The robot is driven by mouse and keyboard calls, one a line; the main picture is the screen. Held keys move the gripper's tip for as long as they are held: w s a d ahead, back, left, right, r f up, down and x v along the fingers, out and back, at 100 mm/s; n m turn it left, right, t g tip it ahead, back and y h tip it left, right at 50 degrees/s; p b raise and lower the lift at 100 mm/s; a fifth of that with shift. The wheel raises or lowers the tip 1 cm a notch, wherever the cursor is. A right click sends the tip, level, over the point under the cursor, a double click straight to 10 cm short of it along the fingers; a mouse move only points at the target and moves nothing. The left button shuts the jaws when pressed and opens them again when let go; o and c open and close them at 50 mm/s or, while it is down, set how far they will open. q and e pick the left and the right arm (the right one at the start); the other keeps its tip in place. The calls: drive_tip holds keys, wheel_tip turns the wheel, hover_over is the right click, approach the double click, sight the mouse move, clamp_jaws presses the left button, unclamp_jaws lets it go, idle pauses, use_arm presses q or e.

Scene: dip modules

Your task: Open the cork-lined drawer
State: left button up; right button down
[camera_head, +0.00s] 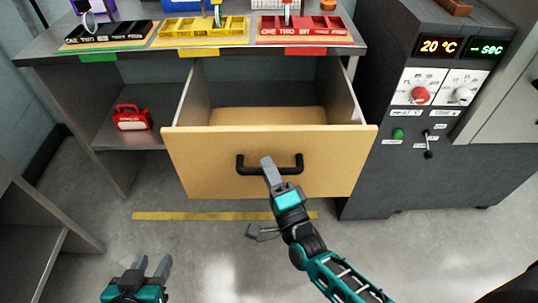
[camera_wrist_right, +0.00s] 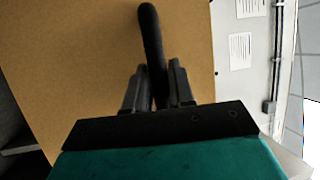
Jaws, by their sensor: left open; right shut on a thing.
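The drawer (camera_head: 220,180) has a tan front and is pulled out well from under the table, with its cork-coloured floor (camera_head: 265,116) showing. Its black bar handle (camera_head: 245,168) is on the front. My right gripper (camera_head: 267,163) is shut on the handle, and in the right wrist view the handle (camera_wrist_right: 150,40) runs between its two fingers (camera_wrist_right: 160,88). My left gripper (camera_head: 152,266) is open and empty, low at the left, well apart from the drawer.
The tabletop holds a black tray (camera_head: 105,38), a yellow tray (camera_head: 200,33) and a red tray (camera_head: 305,32). A red box (camera_head: 131,118) stands on the shelf at left. A dark machine (camera_head: 400,175) stands close at the drawer's right. A yellow strip (camera_head: 180,216) crosses the floor.

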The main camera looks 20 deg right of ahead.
use_arm(q)
drive_tip(key=shift+s+a, duration=0.1)
drive_tip(key=shift+a, duration=0.1)
use_arm(e)
drive_tip(key=shift+s+a, duration=0.15)
drive_tip(key=shift+s, duration=0.3)
use_arm(q)
drive_tip(key=shift+s+f, duration=0.1)
drive_tip(key=shift+f, duration=0.05)
use_arm(e)
drive_tip(key=c, duration=1.1)
unclamp_jaws()
use_arm(q)
drive_tip(key=shift+d, duration=0.1)
use_arm(e)
drive_tip(key=shift+o, duration=0.2)
drive_tip(key=shift+s+f, duration=0.1)
